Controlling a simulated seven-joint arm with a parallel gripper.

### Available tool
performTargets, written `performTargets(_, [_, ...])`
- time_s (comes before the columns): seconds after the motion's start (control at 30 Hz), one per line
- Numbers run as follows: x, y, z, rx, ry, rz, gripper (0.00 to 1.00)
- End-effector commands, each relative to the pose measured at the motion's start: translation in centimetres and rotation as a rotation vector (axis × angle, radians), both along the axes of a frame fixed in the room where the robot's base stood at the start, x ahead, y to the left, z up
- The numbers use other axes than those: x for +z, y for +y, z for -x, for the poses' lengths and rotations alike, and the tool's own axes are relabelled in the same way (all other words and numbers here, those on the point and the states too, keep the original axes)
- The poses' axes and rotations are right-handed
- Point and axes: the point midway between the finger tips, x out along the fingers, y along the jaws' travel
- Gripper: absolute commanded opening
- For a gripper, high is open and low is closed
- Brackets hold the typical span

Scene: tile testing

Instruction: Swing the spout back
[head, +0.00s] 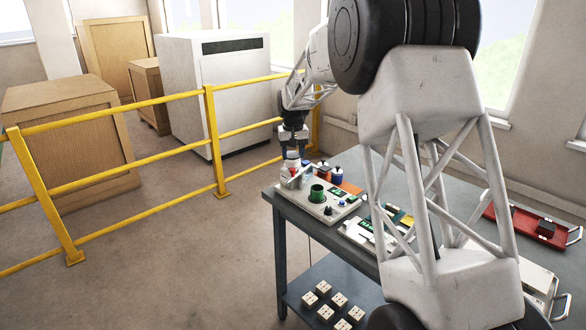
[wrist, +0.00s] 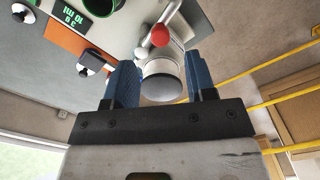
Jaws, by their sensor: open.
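A pale cylindrical dispenser (head: 291,166) stands at the left corner of the test panel on the table; it also shows in the wrist view (wrist: 163,84). A bent metal tube (wrist: 171,12), which looks like the spout, and a red ball knob (wrist: 160,35) are beside the cylinder. A green cup (head: 317,193) stands on the panel near it; its rim shows in the wrist view. My gripper (head: 293,152) is right above the dispenser, pointing down. In the wrist view its blue fingers (wrist: 161,82) are open, with the cylinder's end between them. I cannot tell whether they touch it.
The panel (head: 330,213) carries a display and small knobs. Dark and blue-capped bottles (head: 336,174) and an orange panel stand behind. A red tray (head: 530,228) lies far right. Several tiles (head: 325,289) sit on the lower shelf. A yellow railing (head: 210,120) runs behind the gripper.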

Motion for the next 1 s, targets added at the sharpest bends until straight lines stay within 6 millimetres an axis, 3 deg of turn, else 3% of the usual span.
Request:
performTargets(0.4, [-4.8,0.0,0.0,0.000,0.001,0.000,0.51])
performTargets(0.87, [-5.8,0.0,0.0,0.000,-0.001,0.000,0.51])
performTargets(1.0, [-5.8,0.0,0.0,0.000,0.000,0.000,0.34])
